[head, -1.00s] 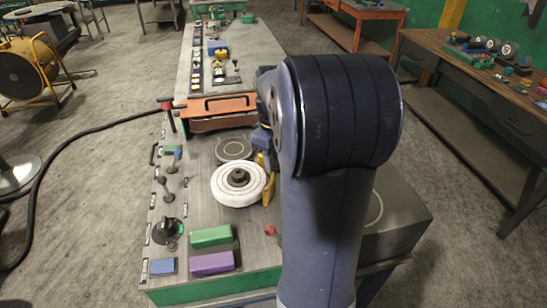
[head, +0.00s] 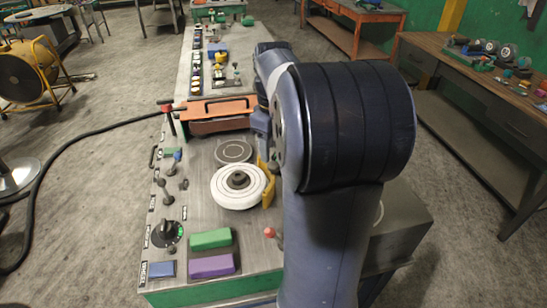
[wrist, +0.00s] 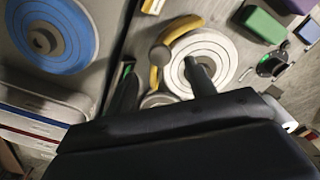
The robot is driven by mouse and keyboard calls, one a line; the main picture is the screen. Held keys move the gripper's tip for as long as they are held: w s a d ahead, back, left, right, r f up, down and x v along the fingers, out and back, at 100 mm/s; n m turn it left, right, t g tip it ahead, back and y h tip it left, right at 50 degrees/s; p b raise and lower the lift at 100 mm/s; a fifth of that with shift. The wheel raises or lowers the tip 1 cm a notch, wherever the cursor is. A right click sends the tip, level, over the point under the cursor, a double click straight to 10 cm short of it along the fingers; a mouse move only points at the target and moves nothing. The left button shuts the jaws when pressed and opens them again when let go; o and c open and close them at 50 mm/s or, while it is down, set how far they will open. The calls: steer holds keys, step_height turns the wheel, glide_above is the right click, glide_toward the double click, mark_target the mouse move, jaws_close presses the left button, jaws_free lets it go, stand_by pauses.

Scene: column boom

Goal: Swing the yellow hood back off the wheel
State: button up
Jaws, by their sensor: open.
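The white ringed wheel (head: 238,187) lies flat on the grey bench top. The yellow hood (head: 268,187) stands along the wheel's right edge in the head view, partly hidden by my arm; the wheel's top is uncovered. In the wrist view the yellow hood (wrist: 178,28) curves round the left side of the wheel (wrist: 222,52). My gripper (wrist: 162,78) is open, with the hood showing between its two fingers in that view. The right finger overlaps the wheel in the picture; I cannot tell whether either finger touches anything. My arm hides the gripper in the head view.
A flat grey disc (head: 234,150) lies behind the wheel. An orange handled cover (head: 218,112) is farther back. Green (head: 211,239) and purple (head: 211,266) blocks and a red-topped lever (head: 270,233) are in front. A blue disc (wrist: 52,35) shows left in the wrist view.

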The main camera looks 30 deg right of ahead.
mark_target(274, 165)
step_height(274, 165, up, 6)
steer(key=shift+f, duration=0.1)
stand_by(0.4)
step_height(274, 165, down, 11)
steer(key=shift+p, duration=0.3)
steer(key=shift+s, duration=0.1)
steer(key=shift+a, duration=0.1)
